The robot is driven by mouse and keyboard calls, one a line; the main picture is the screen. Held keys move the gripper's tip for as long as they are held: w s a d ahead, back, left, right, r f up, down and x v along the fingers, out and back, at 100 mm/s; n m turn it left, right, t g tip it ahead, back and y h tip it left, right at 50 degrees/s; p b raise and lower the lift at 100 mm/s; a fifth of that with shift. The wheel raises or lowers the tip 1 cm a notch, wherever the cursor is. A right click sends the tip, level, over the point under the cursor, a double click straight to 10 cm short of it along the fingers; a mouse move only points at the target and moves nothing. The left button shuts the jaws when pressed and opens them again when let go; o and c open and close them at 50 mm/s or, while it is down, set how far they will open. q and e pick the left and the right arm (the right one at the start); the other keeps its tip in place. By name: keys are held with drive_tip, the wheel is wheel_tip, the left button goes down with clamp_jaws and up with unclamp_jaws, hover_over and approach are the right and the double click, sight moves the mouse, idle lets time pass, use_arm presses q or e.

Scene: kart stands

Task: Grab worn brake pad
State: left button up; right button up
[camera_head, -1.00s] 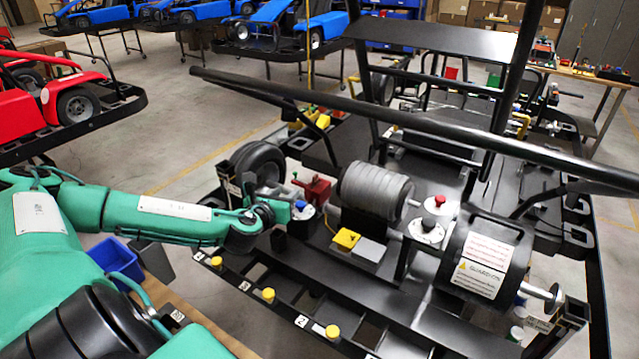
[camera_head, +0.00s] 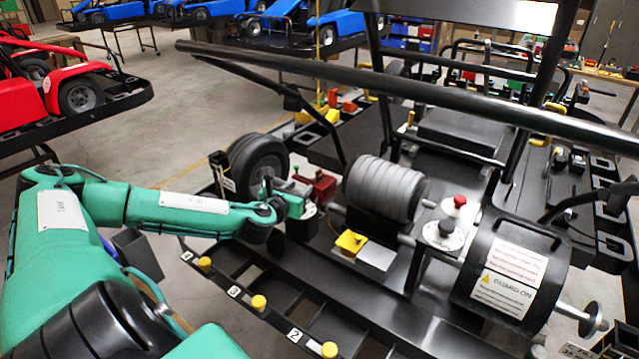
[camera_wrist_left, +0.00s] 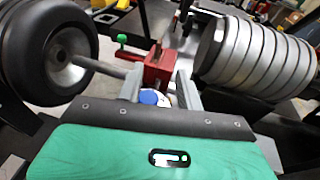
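My left gripper (camera_head: 296,203) is beside a red brake caliper block (camera_head: 319,187), between the black wheel and the grey ribbed cylinder. In the left wrist view its two grey fingers (camera_wrist_left: 158,88) stand apart, with the red block (camera_wrist_left: 158,66) just beyond and partly between them. A blue-capped white part (camera_wrist_left: 149,97) shows between the fingers near the palm; I cannot tell that it is gripped. A green knob (camera_wrist_left: 122,38) sits left of the block. I cannot make out the worn brake pad; the caliper and fingers may hide it. My right gripper is not in view.
The black wheel (camera_head: 258,162) is close on the left and the grey ribbed cylinder (camera_head: 385,188) on the right. A black guard drum (camera_head: 512,272) stands at the right. A long black bar (camera_head: 400,85) crosses above. Yellow knobs (camera_head: 258,302) line the front rail.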

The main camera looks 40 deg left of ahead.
use_arm(q)
drive_tip(key=p, duration=0.1)
approach(317, 174)
drive_tip(key=w, duration=0.4)
drive_tip(key=shift+w+a+f+p, duration=0.15)
drive_tip(key=shift+a+f+p, duration=0.1)
drive_tip(key=shift+a+p, duration=0.3)
drive_tip(key=shift+f+p+x, duration=0.2)
drive_tip(key=shift+p+x, duration=0.45)
drive_tip(key=shift+x, duration=1.65)
drive_tip(key=shift+a, duration=0.15)
clamp_jaws()
